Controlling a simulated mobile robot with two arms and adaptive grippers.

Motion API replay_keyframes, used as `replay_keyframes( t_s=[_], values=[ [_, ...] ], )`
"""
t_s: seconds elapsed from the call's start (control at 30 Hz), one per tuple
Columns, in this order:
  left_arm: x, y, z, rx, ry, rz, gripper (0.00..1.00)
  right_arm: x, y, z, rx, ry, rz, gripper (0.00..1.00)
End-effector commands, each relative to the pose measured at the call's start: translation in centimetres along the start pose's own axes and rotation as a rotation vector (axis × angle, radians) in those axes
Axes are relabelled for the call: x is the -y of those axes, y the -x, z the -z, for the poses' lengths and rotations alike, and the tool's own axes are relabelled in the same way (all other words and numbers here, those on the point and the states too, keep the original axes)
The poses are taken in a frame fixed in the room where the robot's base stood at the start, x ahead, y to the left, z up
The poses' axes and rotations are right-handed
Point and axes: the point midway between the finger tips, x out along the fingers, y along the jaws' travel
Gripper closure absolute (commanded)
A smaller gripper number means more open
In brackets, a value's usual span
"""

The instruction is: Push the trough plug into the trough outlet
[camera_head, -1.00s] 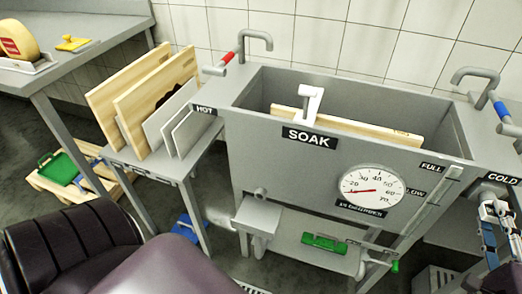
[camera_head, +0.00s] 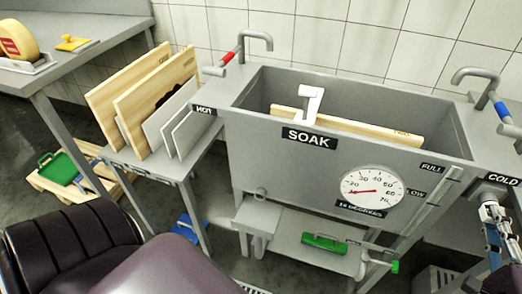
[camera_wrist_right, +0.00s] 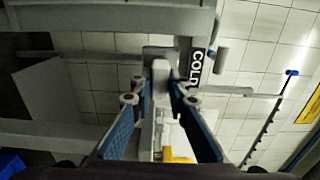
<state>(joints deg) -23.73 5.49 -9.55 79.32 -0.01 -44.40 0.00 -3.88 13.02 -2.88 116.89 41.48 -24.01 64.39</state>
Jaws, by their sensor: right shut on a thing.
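The grey trough (camera_head: 260,135) marked SOAK stands in the middle of the head view. My right gripper (camera_head: 492,215) is at the right edge, below the COLD label and beside the trough's right end. In the right wrist view, my right gripper (camera_wrist_right: 160,100) has its blue-lined fingers on either side of a narrow grey piece (camera_wrist_right: 160,75) and is shut on it. I cannot tell whether this piece is the trough plug. I cannot make out the outlet for certain. My left gripper is not in view.
A wooden board (camera_head: 370,130) and a white handle (camera_head: 308,105) are at the trough. A round dial (camera_head: 371,192) is on its front. A green block (camera_head: 324,243) lies on the lower shelf. Several boards (camera_head: 155,95) stand in a rack at left. A COLD label (camera_wrist_right: 197,68) is close to my gripper.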

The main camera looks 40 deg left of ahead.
Motion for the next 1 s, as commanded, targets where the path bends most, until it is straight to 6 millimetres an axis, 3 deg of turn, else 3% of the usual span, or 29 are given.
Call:
replay_keyframes(
  t_s=[0.33, 1.0],
  values=[
    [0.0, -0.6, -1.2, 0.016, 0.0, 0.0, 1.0, -0.1, 1.2, 0.0, 0.0, 0.0, -0.003, 1.0],
    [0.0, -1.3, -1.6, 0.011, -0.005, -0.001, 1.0, -0.1, 3.2, 0.0, 0.0, 0.0, -0.003, 1.0]
  ],
)
